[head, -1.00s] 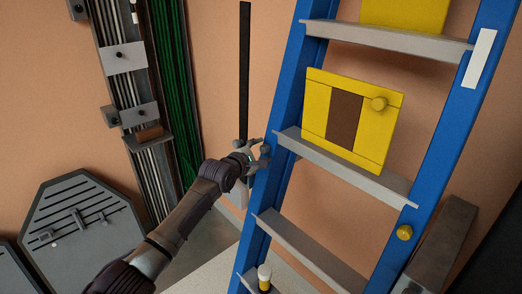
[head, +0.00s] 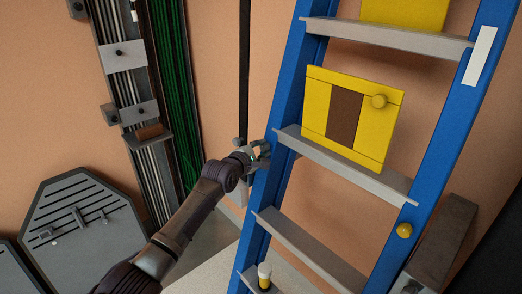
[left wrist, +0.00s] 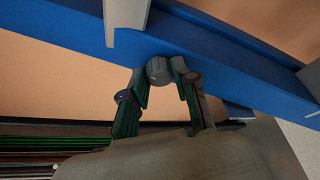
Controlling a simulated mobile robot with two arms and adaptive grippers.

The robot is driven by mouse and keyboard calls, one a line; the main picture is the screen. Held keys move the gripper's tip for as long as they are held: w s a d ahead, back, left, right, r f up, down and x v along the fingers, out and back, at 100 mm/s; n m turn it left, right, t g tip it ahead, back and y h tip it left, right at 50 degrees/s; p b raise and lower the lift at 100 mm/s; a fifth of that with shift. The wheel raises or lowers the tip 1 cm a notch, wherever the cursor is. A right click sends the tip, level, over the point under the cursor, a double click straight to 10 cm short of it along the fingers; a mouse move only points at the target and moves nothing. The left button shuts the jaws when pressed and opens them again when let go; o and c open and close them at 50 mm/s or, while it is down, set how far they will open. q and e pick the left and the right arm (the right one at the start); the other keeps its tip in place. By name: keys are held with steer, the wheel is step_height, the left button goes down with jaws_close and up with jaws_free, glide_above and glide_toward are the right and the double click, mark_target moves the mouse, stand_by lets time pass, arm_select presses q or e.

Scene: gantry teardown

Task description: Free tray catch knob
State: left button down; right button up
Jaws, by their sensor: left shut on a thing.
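A round grey knob (left wrist: 159,69) sits on the side of the blue ladder-like frame's left rail (head: 288,110). In the left wrist view it stands between the two fingertips of my left gripper (left wrist: 162,78), which is shut on it. In the head view my left gripper (head: 262,152) reaches the same rail from the left, and its fingers largely hide the knob. My right gripper is in neither view.
A yellow panel (head: 318,104) with a brown middle and yellow knob (head: 379,102) rests on a grey rung. Another yellow knob (head: 404,231) is on the right rail. Dark vented plates (head: 85,215) lean at left.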

arm_select(q)
steer(key=c, duration=0.9)
jaws_free()
steer(key=shift+v, duration=6)
steer(key=shift+f, duration=0.15)
